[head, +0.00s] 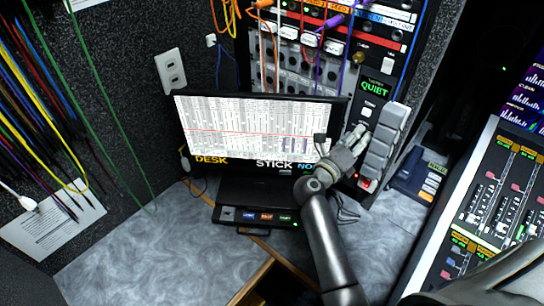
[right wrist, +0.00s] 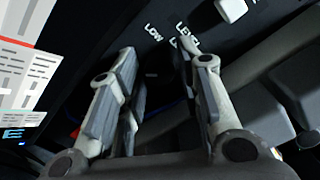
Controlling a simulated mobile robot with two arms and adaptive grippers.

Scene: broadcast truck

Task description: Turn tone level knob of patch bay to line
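The patch bay panel (head: 376,78) stands upright behind the monitor's right edge, with a green "QUIET" display and pale buttons. My right gripper (head: 357,136) is in front of its lower part, beside a column of grey blocks. In the right wrist view the gripper (right wrist: 156,58) is open, its two fingers apart with a dark gap between them. The dark panel (right wrist: 205,12) there carries the words "LOW" and "LEVEL" just past the fingertips. A white rounded knob or button (right wrist: 231,9) shows at the top edge. My left gripper is not in view.
A monitor (head: 255,126) stands left of my right gripper, close to it. The grey block column (head: 387,144) is close on the right. Cables (head: 300,50) hang over the rack above. A mixing console (head: 490,215) fills the right side. The marbled desk (head: 140,258) is mostly clear.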

